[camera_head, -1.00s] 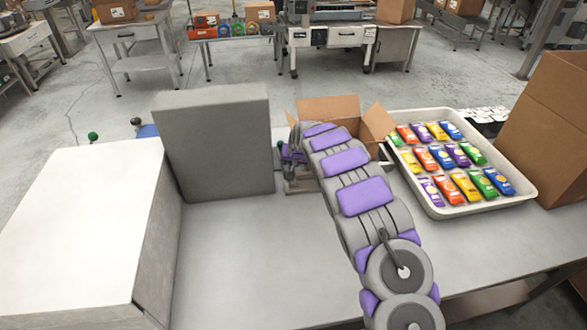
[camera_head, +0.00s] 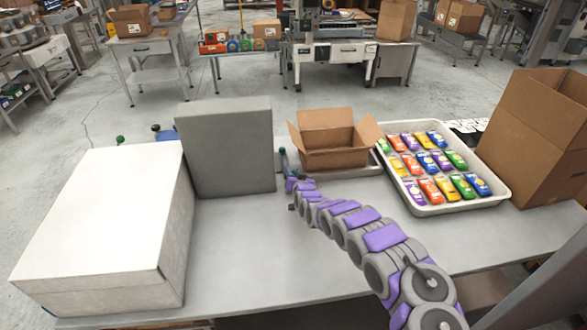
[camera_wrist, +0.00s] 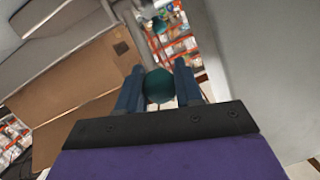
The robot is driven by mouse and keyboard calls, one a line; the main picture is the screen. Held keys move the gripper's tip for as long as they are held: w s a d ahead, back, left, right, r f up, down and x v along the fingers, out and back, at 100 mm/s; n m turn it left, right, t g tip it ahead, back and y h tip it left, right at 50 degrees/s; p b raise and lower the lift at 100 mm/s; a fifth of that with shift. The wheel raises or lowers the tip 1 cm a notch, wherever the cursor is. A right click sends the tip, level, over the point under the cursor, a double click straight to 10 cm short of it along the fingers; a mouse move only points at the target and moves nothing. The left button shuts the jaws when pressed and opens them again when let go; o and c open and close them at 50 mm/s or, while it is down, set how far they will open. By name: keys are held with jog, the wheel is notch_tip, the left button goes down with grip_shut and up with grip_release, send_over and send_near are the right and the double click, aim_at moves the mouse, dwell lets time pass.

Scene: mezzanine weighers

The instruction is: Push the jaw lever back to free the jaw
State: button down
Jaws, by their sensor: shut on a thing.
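The jaw lever shows a teal ball knob (camera_wrist: 159,86) in the wrist view, between the two blue fingers of my gripper (camera_wrist: 158,72). My gripper is shut on this knob. In the head view the knob (camera_head: 282,151) is small, just right of the grey upright block, and my gripper (camera_head: 284,164) reaches it from below. The lever's shaft and the jaw are hidden behind my gripper and the block.
A grey block (camera_head: 228,150) stands left of my gripper, with a large white box (camera_head: 110,215) farther left. An open carton (camera_head: 333,155) is close on the right, then a white tray (camera_head: 440,208) of colourful packets and a tall carton (camera_head: 525,135). The front bench is clear.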

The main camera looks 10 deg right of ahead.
jog(key=shift+s+f+t, duration=0.35)
jog(key=shift+s+t, duration=0.2)
jog(key=shift+t, duration=0.15)
jog(key=shift+s, duration=0.1)
jog(key=shift+t, duration=0.3)
jog(key=shift+r, duration=0.1)
jog(key=c, duration=1.1)
grip_release()
jog(key=shift+o, duration=0.9)
jog(key=shift+w+f, duration=0.2)
jog(key=shift+w, duration=0.05)
jog(key=shift+o, duration=0.8)
jog(key=shift+s+r, duration=0.1)
jog(key=shift+r, duration=0.05)
